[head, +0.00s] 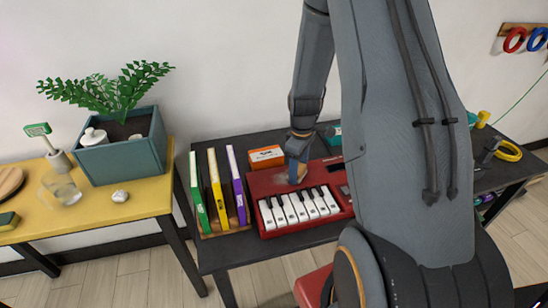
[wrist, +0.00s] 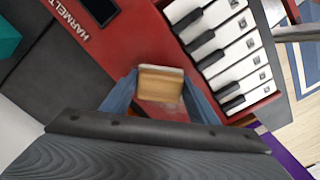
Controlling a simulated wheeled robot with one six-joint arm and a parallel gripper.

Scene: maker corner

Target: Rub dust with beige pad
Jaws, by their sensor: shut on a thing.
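The beige pad (wrist: 160,85) is a small block with a pale top edge in the wrist view. My gripper (wrist: 160,78) is shut on it, with a blue finger on each side. In the head view my gripper (head: 298,172) points down at the back left of the red keyboard (head: 258,184), over the panel behind the white keys. A greyish dust patch (head: 282,180) shows on the red panel beside the fingers. The pad appears at or just above the panel; I cannot tell if it touches. My gripper and the pad hide part of the panel.
An orange box (head: 266,156) stands behind the keyboard. Upright green (head: 198,195), yellow (head: 216,190) and purple (head: 237,185) books stand close to its left. A yellow table (head: 120,210) with a planter (head: 125,155) is farther left. My arm hides the right of the dark desk.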

